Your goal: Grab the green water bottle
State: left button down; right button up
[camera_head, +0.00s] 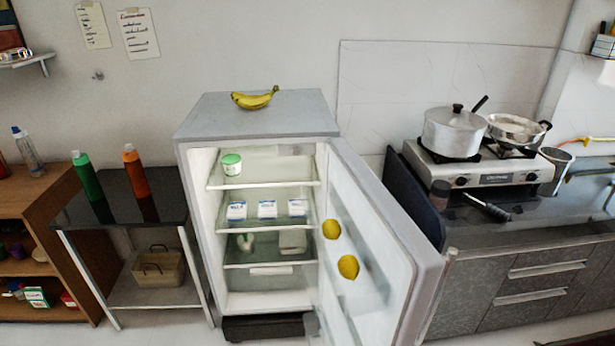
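A green bottle (87,176) with a light cap stands upright on the dark-topped side table (120,206), at the table's left end. An orange-red bottle (136,171) stands upright to its right, apart from it. Neither of my grippers shows clearly in the head view. A small dark grey shape at the bottom edge in front of the fridge is too little to identify.
An open fridge (255,115) with bananas (255,98) on top stands right of the table. Its door (385,240) swings toward the front right. A wooden shelf (45,196) adjoins the table's left side. A stove (480,170) with pots is far right.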

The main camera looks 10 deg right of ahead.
aim_at(83, 168)
jog(key=l+u, duration=0.15)
jog(key=l, duration=0.4)
jog(key=k+l+u, duration=0.15)
jog(key=l, duration=0.35)
jog(key=k+l+u, duration=0.15)
jog(key=l, duration=0.4)
jog(key=l+u, duration=0.15)
jog(key=l, duration=0.4)
jog(key=k+l+u, duration=0.15)
jog(key=l, duration=0.35)
jog(key=l+u, duration=0.1)
jog(key=l, duration=0.45)
jog(key=u, duration=0.85)
jog(key=i+j+u, duration=0.25)
jog(key=i, duration=0.45)
jog(key=i+u, duration=0.25)
jog(key=i, duration=0.45)
jog(key=i+j, duration=0.1)
jog(key=i, duration=2.45)
jog(key=i+z, duration=0.15)
jog(key=z, duration=0.3)
jog(key=i+z, duration=0.1)
jog(key=z, duration=0.3)
jog(key=i+z, duration=0.15)
jog(key=z, duration=0.3)
jog(key=i+j+z, duration=0.1)
jog(key=z, duration=0.35)
